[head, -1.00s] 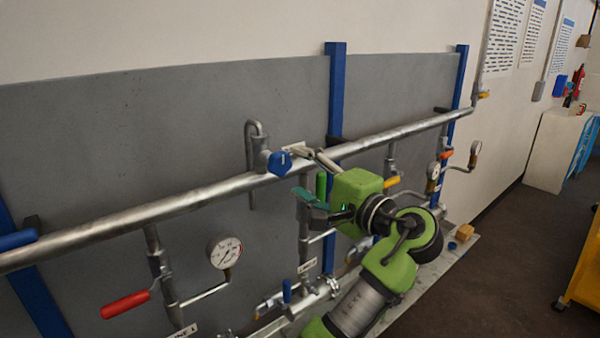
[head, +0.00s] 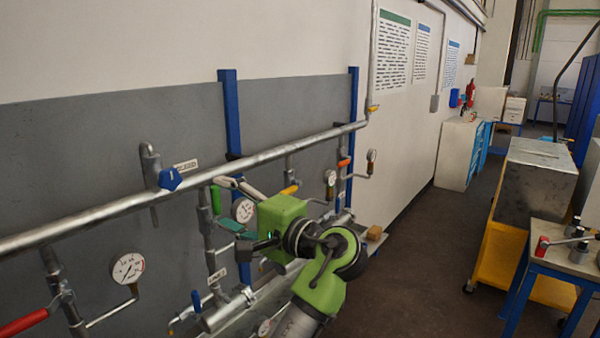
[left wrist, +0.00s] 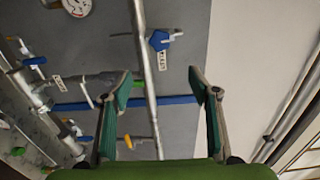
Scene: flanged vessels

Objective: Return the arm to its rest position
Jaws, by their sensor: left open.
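My left arm comes in from below in the head view, and its green left gripper (head: 222,204) is in front of the pipework. In the left wrist view the two teal-padded fingers of the left gripper (left wrist: 160,86) are wide apart with nothing held between them. The long silver pipe (left wrist: 148,70) passes behind the gap. The blue knob (head: 170,179) on that pipe is left of the fingers and apart from them; it also shows in the left wrist view (left wrist: 159,40). My right gripper is in neither view.
The silver pipe (head: 90,215) runs along the grey panel (head: 90,120), with gauges (head: 127,267), a red-handled valve (head: 24,323) and blue posts (head: 229,110). At right stand a yellow cart (head: 497,248) and a blue-legged table (head: 560,265). Dark floor (head: 420,270) is clear between.

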